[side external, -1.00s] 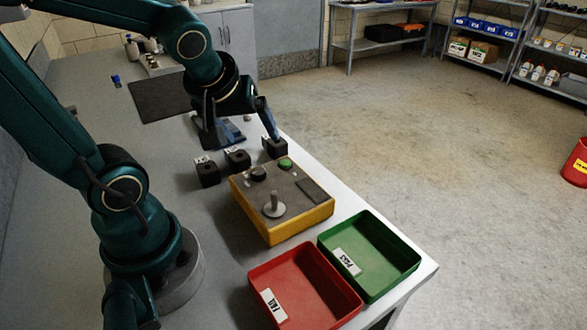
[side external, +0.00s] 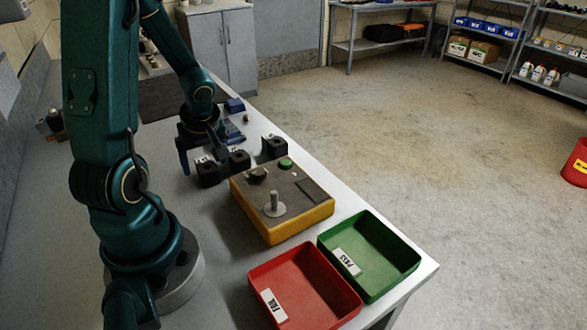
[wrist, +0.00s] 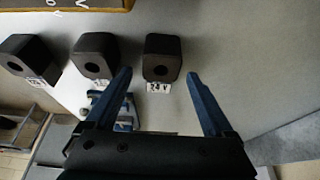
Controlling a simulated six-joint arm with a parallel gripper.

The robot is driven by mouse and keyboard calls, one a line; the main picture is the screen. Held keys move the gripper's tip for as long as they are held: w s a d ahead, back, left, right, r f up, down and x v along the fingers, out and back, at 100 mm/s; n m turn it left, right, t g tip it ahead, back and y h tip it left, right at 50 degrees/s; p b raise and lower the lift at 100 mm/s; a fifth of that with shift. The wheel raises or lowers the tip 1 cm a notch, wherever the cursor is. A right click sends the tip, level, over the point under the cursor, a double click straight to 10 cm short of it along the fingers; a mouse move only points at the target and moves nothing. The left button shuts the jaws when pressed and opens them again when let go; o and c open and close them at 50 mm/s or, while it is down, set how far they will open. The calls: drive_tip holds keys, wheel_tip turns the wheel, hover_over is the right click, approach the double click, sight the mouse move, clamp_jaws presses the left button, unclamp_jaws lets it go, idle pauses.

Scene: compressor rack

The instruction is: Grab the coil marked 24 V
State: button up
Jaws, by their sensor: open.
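Three black block-shaped coils with round holes and white labels stand in a row. In the wrist view, the right coil (wrist: 162,57) has a small label that seems to read 24 V. The middle coil (wrist: 97,55) and left coil (wrist: 30,58) have labels I cannot read clearly. My gripper (wrist: 158,75) is open and empty, its fingertips pointing toward the right coil, one to each side of its line. In the side view, my gripper (side external: 204,156) is by the leftmost coil (side external: 208,176); contact is hard to judge.
A yellow test box (side external: 318,215) with a post and green button stands close to the coils. Red (side external: 256,283) and green (side external: 412,258) trays lie at the front. A blue object (side external: 235,105) lies behind.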

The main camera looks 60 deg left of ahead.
drive_tip(key=shift+a+f, duration=0.2)
drive_tip(key=shift+f, duration=0.4)
clamp_jaws()
drive_tip(key=shift+r, duration=0.1)
